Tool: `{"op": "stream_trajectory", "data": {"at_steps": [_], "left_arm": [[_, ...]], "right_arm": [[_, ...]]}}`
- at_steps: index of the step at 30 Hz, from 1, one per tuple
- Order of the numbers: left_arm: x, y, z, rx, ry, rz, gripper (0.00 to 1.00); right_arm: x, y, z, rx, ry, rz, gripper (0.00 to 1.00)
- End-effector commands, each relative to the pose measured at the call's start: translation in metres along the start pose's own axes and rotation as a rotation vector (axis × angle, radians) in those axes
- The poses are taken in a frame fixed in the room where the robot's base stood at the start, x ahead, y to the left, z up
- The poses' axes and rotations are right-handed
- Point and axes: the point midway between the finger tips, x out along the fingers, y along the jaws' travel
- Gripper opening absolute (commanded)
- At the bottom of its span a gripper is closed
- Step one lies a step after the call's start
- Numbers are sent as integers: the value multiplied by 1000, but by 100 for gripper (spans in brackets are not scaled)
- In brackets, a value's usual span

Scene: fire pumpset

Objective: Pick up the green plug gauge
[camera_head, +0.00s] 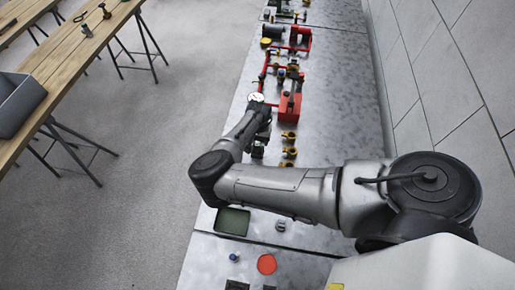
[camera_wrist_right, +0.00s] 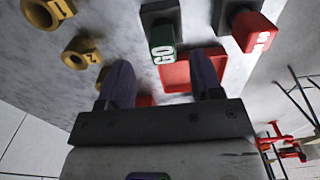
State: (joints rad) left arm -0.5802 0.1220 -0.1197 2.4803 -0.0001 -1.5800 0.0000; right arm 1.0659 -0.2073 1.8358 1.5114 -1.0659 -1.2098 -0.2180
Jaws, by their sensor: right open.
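The green plug gauge (camera_wrist_right: 163,42), marked GO, stands in the wrist view with a dark block at its far end. My right gripper (camera_wrist_right: 164,70) is open, and its two dark fingers point towards the gauge from either side of it in the picture. The gauge is not clasped, and I cannot tell how far it is from the fingertips. In the head view my right arm reaches over the metal bench and hides most of that spot. My left gripper is not in view.
A red plug gauge (camera_wrist_right: 252,32) with a dark block stands to the right of the green one. Yellow ring gauges (camera_wrist_right: 82,52) lie to the left. A red surface (camera_wrist_right: 190,72) shows behind the fingers. Red pump piping (camera_head: 292,45) fills the far bench; a wooden table (camera_head: 70,55) stands left.

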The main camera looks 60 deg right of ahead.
Motion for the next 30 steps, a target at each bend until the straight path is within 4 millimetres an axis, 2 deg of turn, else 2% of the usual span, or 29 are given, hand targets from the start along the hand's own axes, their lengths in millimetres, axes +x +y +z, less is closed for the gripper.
{"op": "stream_trajectory", "data": {"at_steps": [5,18,27,30], "left_arm": [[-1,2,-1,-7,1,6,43],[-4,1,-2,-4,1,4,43],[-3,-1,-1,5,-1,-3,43],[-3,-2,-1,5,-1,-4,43]], "right_arm": [[7,0,0,2,-2,0,60],[54,-3,-2,0,-2,-1,60],[57,-3,-2,1,-1,-1,60],[57,-4,-2,1,-1,-1,51]]}}
